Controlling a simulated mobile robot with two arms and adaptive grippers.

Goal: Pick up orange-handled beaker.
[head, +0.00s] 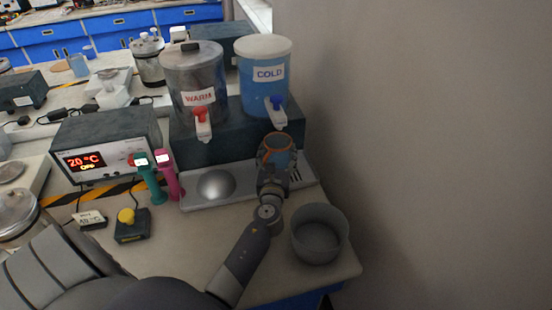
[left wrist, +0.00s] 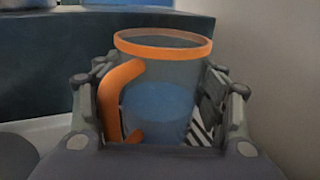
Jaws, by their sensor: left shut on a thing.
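The orange-handled beaker (head: 278,148) is a clear cup with an orange rim, holding blue liquid. In the head view it is under the blue tap of the tank marked COLD (head: 265,75). In the left wrist view the beaker (left wrist: 165,90) stands upright between the fingers, with its orange handle on the left side. My left gripper (head: 273,178) is shut on the beaker, one finger on each side; the left wrist view shows both fingers (left wrist: 160,108). The beaker's base is hidden by the gripper, so I cannot tell if it touches the tray. My right gripper is not in view.
A tank marked WARM (head: 193,75) stands left of the cold one. The metal drip tray (head: 202,200) lies below. A grey bowl (head: 319,234) sits right of my arm, near the bench edge. A heater box (head: 105,145) and two handheld devices stand left. A wall closes the right side.

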